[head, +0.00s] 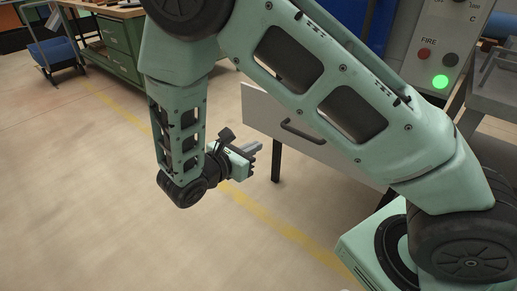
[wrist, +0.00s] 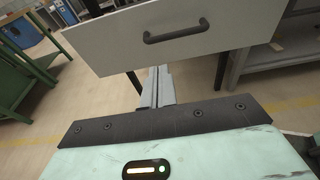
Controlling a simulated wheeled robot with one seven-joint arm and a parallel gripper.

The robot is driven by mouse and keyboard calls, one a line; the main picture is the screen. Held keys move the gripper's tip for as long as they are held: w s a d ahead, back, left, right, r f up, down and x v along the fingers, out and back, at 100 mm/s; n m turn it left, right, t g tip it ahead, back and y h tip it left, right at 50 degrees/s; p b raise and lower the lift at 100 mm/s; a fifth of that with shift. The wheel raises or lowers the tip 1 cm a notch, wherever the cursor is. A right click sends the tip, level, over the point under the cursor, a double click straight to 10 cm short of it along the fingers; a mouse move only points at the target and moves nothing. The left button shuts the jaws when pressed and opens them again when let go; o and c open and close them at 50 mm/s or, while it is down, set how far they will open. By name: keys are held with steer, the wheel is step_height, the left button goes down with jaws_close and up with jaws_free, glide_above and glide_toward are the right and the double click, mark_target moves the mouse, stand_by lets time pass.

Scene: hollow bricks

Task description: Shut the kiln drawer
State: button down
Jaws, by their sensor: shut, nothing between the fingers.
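The kiln drawer has a pale grey front (head: 262,108) with a dark bar handle (head: 303,131). It stands in the middle of the head view, partly hidden behind my arm. In the wrist view the drawer front (wrist: 118,42) fills the top, with its handle (wrist: 176,33) above my fingers. My gripper (head: 254,147) is shut and empty, to the left of the handle in the head view. In the wrist view my gripper (wrist: 158,76) points toward the lower edge of the drawer front. Whether the fingertips touch the drawer, I cannot tell. How far the drawer stands out is hidden by my arm.
A control panel with a lit green button (head: 440,82) stands at the upper right. A grey table (head: 490,95) is at the right edge. A green workbench (head: 115,40) and a blue cart (head: 52,52) stand at the upper left. The floor at left is clear.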

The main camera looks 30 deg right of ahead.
steer(key=b, duration=0.2)
glide_toward(287, 129)
steer(key=x, duration=0.6)
steer(key=shift+w+d, duration=0.15)
steer(key=shift+d, duration=0.25)
steer(key=shift+p, duration=0.3)
steer(key=r+x, duration=0.3)
steer(key=x, duration=1)
steer(key=d+r+b+x, duration=0.1)
steer(key=r+x, duration=0.1)
steer(key=x, duration=1.2)
steer(key=shift+w+d+r, duration=0.15)
steer(key=shift+d+r, duration=0.1)
steer(key=shift+r, duration=0.1)
